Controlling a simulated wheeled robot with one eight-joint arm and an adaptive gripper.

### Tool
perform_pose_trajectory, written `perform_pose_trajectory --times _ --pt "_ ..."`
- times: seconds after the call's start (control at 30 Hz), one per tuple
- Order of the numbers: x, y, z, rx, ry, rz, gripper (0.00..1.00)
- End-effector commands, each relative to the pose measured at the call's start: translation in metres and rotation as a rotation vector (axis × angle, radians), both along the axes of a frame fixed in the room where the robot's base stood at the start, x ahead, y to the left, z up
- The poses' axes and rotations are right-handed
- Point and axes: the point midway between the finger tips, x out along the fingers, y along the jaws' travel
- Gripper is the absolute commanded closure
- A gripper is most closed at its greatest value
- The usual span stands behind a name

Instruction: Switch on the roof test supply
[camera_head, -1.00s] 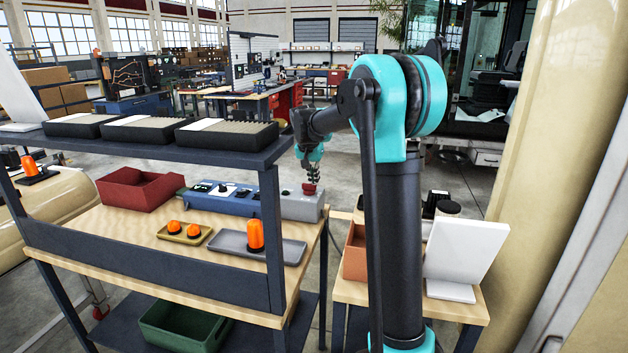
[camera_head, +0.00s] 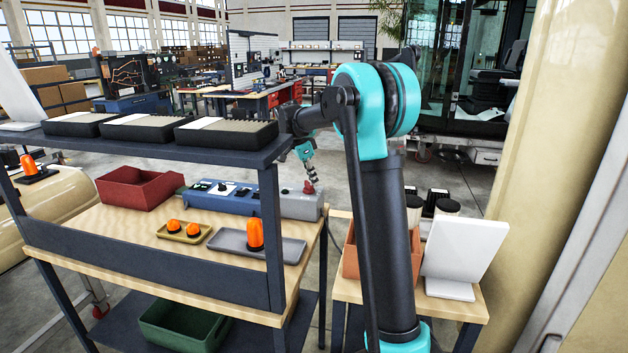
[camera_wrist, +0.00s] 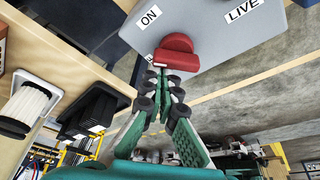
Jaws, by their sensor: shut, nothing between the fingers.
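The supply box (camera_head: 243,200) is a long blue and grey unit at the back of the wooden bench. Its grey right end carries a red knob (camera_head: 308,187). In the wrist view the red knob (camera_wrist: 177,48) has a bar-shaped grip. It sits on the grey panel (camera_wrist: 225,45), near an ON label (camera_wrist: 149,17) and a LIVE label (camera_wrist: 243,10). My gripper (camera_head: 312,178) is shut and empty at the knob. In the wrist view its fingertips (camera_wrist: 161,73) are at the lower left edge of the bar; I cannot tell whether they touch.
A dark shelf (camera_head: 155,149) with several trays overhangs the bench at the left. A red bin (camera_head: 135,188) and a grey tray (camera_head: 290,248) with an orange beacon (camera_head: 255,234) stand on the bench. A white panel (camera_head: 465,250) stands on the right side table.

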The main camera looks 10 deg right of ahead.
Motion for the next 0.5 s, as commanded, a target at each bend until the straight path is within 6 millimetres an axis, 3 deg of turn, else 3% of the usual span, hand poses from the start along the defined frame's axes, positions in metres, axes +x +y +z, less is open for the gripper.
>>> perform_pose_trajectory --times 0.17,0.5 --pt "-0.0022 0.0021 0.0003 0.000 0.000 -0.154 1.00" --pt "-0.0055 0.0054 -0.0001 0.001 0.000 -0.145 1.00"
